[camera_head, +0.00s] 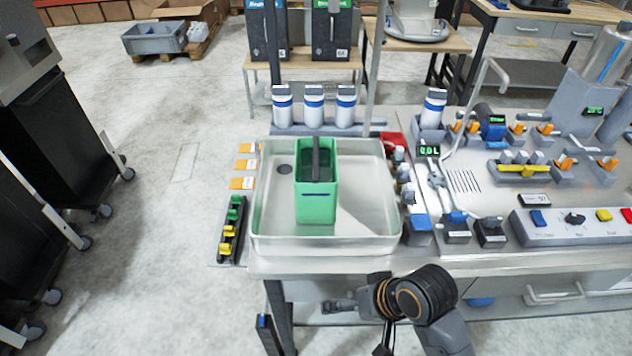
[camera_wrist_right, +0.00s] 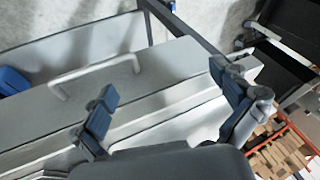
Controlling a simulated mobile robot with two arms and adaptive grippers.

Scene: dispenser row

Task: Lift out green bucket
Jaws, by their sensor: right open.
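The green bucket (camera_head: 317,204) stands upright inside the pale sink basin (camera_head: 268,228) in the head view. Its dark handle (camera_head: 316,160) stands up over its open top. My right gripper (camera_head: 328,306) is below and in front of the bench's front edge, well apart from the bucket. In the right wrist view my right gripper (camera_wrist_right: 165,115) is open, with its two blue-grey fingers spread and nothing between them. The bucket does not show in the wrist view. My left gripper is not in either view.
Several white bottles (camera_head: 314,106) stand behind the basin. Taps and valves (camera_head: 402,175) line its right side, with a control panel (camera_head: 575,220) farther right. Coloured clips (camera_head: 232,228) sit at the left. A drawer handle (camera_wrist_right: 95,75) juts from the bench front.

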